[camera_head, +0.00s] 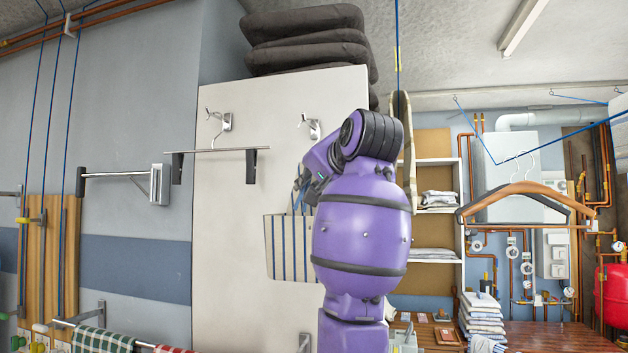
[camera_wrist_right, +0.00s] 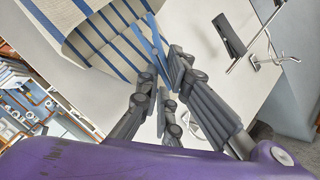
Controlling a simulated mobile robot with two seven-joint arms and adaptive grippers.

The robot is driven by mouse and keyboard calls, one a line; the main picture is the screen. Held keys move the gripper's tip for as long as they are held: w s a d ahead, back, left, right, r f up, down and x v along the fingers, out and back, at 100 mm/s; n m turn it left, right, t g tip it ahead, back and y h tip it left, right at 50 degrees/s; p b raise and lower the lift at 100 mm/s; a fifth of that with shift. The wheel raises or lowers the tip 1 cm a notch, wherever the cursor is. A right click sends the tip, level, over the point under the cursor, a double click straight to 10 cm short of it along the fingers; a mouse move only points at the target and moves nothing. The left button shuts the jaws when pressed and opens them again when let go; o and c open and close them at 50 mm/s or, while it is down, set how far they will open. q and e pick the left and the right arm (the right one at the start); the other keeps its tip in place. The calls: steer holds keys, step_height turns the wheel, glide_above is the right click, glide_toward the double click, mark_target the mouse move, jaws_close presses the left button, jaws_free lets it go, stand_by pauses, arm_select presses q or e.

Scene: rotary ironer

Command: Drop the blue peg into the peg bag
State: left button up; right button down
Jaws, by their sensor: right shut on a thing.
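The peg bag (camera_head: 285,248) is cream with dark blue stripes and hangs in front of the tall white panel, partly hidden by my purple right arm. My right gripper (camera_head: 312,188) is beside the top of the bag, largely hidden by the arm. In the wrist view its fingers (camera_wrist_right: 166,95) are closed around a slim blue piece, apparently the blue peg (camera_wrist_right: 175,70). My left gripper is out of view.
The white panel (camera_head: 235,230) carries metal hooks (camera_head: 221,122) and a wall bar (camera_head: 215,151) left of the bag. Dark cushions (camera_head: 305,40) lie on top. Shelves (camera_head: 437,225) and hangers (camera_head: 525,200) are to the right. A rail with cloths (camera_head: 90,339) is at lower left.

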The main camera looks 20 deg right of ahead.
steer(key=c, duration=1.9)
jaws_free()
steer(key=shift+o, duration=0.2)
steer(key=o, duration=0.5)
steer(key=shift+s+d+r, duration=0.1)
steer(key=shift+s+r, duration=0.15)
steer(key=shift+s, duration=1.25)
steer(key=shift+s+a+r, duration=0.1)
steer(key=shift+s+r, duration=0.15)
steer(key=shift+s, duration=1.25)
steer(key=shift+s+d+r, duration=0.1)
steer(key=shift+s+r, duration=0.15)
steer(key=shift+s, duration=1.25)
steer(key=shift+f, duration=0.1)
